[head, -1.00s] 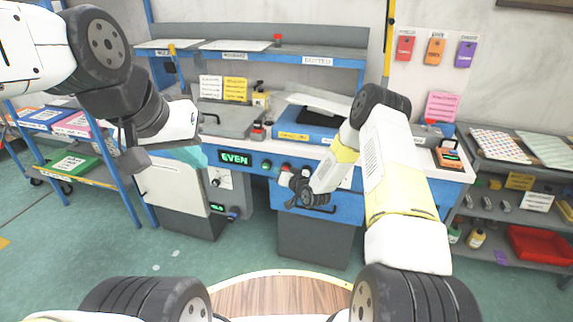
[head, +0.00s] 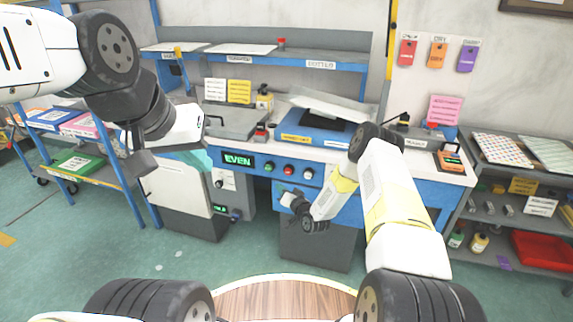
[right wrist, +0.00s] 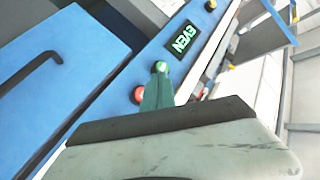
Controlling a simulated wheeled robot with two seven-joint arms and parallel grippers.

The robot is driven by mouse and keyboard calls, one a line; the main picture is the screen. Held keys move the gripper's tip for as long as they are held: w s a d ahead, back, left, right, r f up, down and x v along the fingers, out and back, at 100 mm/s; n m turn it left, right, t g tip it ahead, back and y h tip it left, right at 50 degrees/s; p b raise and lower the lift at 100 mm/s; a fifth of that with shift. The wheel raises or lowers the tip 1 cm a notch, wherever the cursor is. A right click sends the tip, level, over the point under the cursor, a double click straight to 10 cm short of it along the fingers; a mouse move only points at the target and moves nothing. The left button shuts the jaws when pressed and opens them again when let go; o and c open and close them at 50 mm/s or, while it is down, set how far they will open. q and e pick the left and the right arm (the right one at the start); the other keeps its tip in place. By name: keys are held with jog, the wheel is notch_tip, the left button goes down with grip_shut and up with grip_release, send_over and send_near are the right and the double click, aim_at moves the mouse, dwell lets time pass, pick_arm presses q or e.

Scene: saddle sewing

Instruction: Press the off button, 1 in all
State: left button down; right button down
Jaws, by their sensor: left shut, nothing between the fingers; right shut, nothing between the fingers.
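The blue front panel of the workbench carries a green button (head: 267,167), a red button (head: 288,169) and a pale button (head: 308,173), right of the lit EVEN display (head: 237,160). No label reading "off" is legible. In the right wrist view the red button (right wrist: 139,95) and green button (right wrist: 161,67) show beside my right gripper's teal fingertips (right wrist: 158,82). The fingers are shut and empty; contact with either button cannot be told. In the head view my right gripper (head: 287,196) is below the panel buttons. My left gripper (head: 198,158) is shut and empty, in front of the bench's left side.
A blue-based machine (head: 312,125) and a grey press (head: 230,121) stand on the bench. A drawer handle shows on blue metal in the right wrist view (right wrist: 35,68). Shelves (head: 500,170) stand at right, a rack with folders (head: 75,140) at left.

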jog(key=w+d, duration=0.2)
jog(key=w, duration=0.4)
jog(key=shift+w, duration=0.35)
jog(key=shift+w+d, duration=0.1)
jog(key=shift+w, duration=0.05)
dwell(1.6)
jog(key=shift+w+d, duration=0.1)
jog(key=shift+w, duration=0.15)
jog(key=shift+w+d, duration=0.2)
jog(key=shift+w, duration=0.35)
dwell(0.7)
jog(key=shift+s, duration=0.15)
dwell(0.3)
jog(key=shift+s+a, duration=0.3)
jog(key=shift+s, duration=0.5)
jog(key=shift+s, duration=0.1)
jog(key=s, duration=0.1)
jog(key=s+a, duration=0.1)
jog(key=s, duration=0.2)
jog(key=shift+s+a, duration=0.25)
jog(key=shift+a, duration=0.05)
